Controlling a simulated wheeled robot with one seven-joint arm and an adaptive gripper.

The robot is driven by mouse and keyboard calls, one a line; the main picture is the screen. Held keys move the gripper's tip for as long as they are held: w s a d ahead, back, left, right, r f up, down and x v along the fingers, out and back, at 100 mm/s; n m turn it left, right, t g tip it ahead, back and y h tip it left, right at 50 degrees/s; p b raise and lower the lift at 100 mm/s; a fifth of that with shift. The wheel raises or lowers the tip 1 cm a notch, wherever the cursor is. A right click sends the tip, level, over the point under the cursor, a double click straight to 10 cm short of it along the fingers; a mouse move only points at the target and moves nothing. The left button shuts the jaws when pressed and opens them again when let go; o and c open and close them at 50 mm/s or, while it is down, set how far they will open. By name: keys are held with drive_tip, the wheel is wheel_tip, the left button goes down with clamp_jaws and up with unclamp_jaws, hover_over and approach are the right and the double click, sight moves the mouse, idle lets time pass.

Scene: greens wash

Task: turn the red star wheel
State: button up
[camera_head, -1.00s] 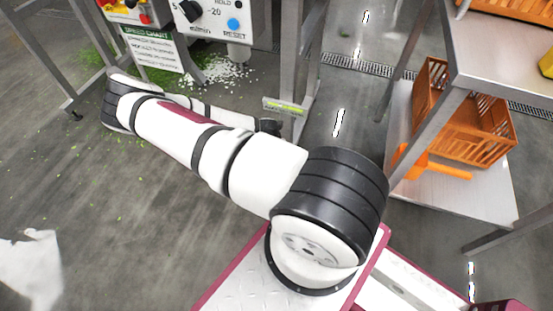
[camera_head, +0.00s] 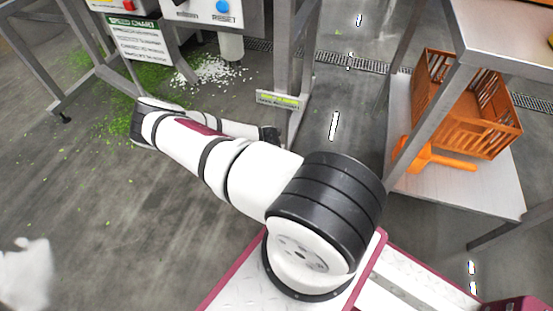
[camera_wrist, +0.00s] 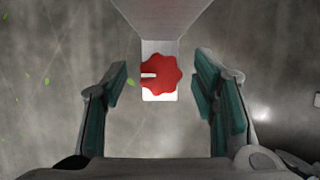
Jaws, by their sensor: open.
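The red star wheel (camera_wrist: 163,75) shows in the wrist view, a lobed red knob with a pale slot at its left side. It sits on a light plate (camera_wrist: 159,96) below a grey tapering metal part (camera_wrist: 162,18). My gripper (camera_wrist: 158,90) is open, with one green-padded finger to the left of the wheel and one to the right. Neither finger touches the wheel in the picture. How far the wheel lies beyond the fingertips, I cannot tell. In the head view I cannot make out the wheel.
A machine with a speed chart (camera_head: 140,40) and a blue button (camera_head: 223,6) stands at the upper left on steel legs. White and green bits litter the floor beneath it. A steel table with a lower shelf (camera_head: 455,190) holding an orange crate (camera_head: 466,105) stands at the right.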

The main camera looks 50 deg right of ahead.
drive_tip(key=c, duration=1.2)
drive_tip(key=shift+o, duration=0.2)
drive_tip(key=shift+m, duration=0.3)
drive_tip(key=shift+w+r+m+g+p, duration=0.1)
drive_tip(key=shift+m+g+p, duration=0.3)
drive_tip(key=shift+m+p, duration=0.4)
drive_tip(key=m+g, duration=0.1)
drive_tip(key=m, duration=0.2)
drive_tip(key=shift+w+m, duration=0.1)
drive_tip(key=shift+m, duration=0.3)
drive_tip(key=m+g, duration=0.1)
drive_tip(key=m, duration=0.2)
drive_tip(key=shift+w+m+g+b, duration=0.1)
drive_tip(key=shift+m+g+b, duration=0.2)
drive_tip(key=shift+b, duration=0.05)
drive_tip(key=shift+m+g+y+b, duration=0.7)
drive_tip(key=shift+m+b, duration=0.05)
drive_tip(key=shift+m, duration=1.25)
